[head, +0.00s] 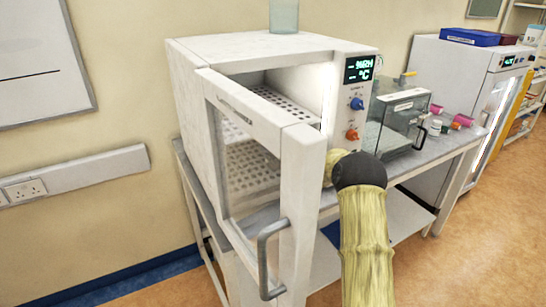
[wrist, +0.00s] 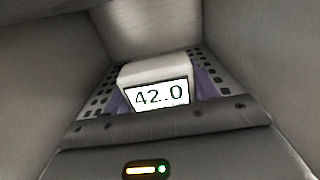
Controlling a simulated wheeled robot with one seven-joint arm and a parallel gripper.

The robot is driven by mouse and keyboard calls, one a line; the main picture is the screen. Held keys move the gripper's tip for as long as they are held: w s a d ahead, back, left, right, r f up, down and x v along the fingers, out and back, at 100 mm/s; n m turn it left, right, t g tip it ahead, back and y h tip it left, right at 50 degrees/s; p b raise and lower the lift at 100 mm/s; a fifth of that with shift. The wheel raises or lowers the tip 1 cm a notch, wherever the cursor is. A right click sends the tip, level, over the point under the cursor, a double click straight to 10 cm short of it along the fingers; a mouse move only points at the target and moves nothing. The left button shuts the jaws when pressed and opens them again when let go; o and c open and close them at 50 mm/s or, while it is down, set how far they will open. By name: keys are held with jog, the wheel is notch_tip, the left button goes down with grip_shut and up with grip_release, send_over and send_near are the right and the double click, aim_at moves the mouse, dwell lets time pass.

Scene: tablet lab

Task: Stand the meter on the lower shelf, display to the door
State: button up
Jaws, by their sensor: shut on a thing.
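The meter (wrist: 155,72) is a small white block with a lit display reading 42.0, seen in the wrist view. Its display faces back toward the wrist camera, and it looks upright. My gripper (wrist: 160,93) is shut on it, with a purple finger pad at each side. A perforated shelf surface shows around it; whether the meter touches it I cannot tell. In the head view the white chamber's door (head: 300,190) stands open. The lower shelf (head: 255,168) shows through its pane, below the upper shelf (head: 285,102). My gripper and the meter are hidden there.
The chamber's side walls are close on both sides in the wrist view. The door handle (head: 268,255) sticks out near my arm. A glass-sided balance (head: 398,125) and small coloured containers stand right of the chamber. A clear vessel (head: 284,15) stands on top.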

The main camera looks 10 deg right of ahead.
notch_tip(320, 180, down, 3)
jog(key=shift+f+p, duration=0.15)
jog(key=shift+p, duration=0.3)
jog(key=shift+w+a+f, duration=0.1)
jog(key=shift+w+f, duration=0.05)
jog(key=shift+w, duration=0.05)
jog(key=shift+f, duration=0.1)
jog(key=shift+f, duration=0.2)
jog(key=o, duration=1)
jog(key=shift+r, duration=0.1)
jog(key=shift+r, duration=0.15)
jog(key=shift+s+d, duration=0.2)
jog(key=shift+s, duration=0.35)
jog(key=b+v, duration=0.2)
jog(key=v, duration=0.9)
jog(key=shift+b, duration=0.3)
